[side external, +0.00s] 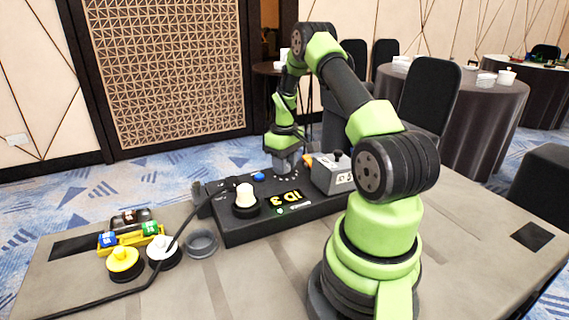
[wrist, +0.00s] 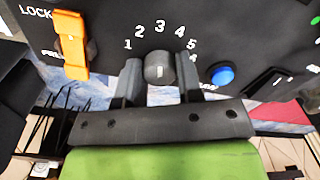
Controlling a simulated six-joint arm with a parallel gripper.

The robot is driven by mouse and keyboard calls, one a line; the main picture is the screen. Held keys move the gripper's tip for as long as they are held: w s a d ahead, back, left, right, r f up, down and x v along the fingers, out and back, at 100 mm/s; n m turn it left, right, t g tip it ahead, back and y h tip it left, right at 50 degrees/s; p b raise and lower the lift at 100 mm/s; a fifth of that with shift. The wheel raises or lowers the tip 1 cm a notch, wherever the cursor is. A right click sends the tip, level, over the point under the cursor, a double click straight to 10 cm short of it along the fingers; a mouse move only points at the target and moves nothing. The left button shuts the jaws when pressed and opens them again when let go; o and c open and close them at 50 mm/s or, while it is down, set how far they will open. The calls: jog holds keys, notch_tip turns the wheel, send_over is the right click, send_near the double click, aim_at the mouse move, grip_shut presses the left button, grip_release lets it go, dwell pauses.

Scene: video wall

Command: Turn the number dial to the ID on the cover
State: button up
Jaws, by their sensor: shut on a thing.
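A grey round dial (wrist: 159,67) sits on the black panel with white numbers (wrist: 160,30) in an arc around it, from 1 upward. A short white mark on the dial lies roughly in line with the 3. My gripper (wrist: 160,72) has one finger on each side of the dial and is shut on it. In the side view my gripper (side external: 283,163) points down at the far side of the black control box (side external: 315,210) and hides the dial. Yellow lettering (side external: 284,198) on the box's near side appears to read ID 3.
An orange lever (wrist: 71,45) by the word LOCK and a blue button (wrist: 220,74) flank the dial. A cream knob (side external: 245,195) and a grey box (side external: 333,174) stand on the control box. Yellow (side external: 124,262) and white (side external: 163,252) knobs lie left. The table's front right is clear.

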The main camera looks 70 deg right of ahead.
jog(key=m, duration=0.5)
jog(key=shift+m, duration=0.4)
jog(key=m, duration=0.5)
jog(key=shift+m, duration=0.4)
jog(key=o, duration=0.9)
notch_tip(320, 180, up, 10)
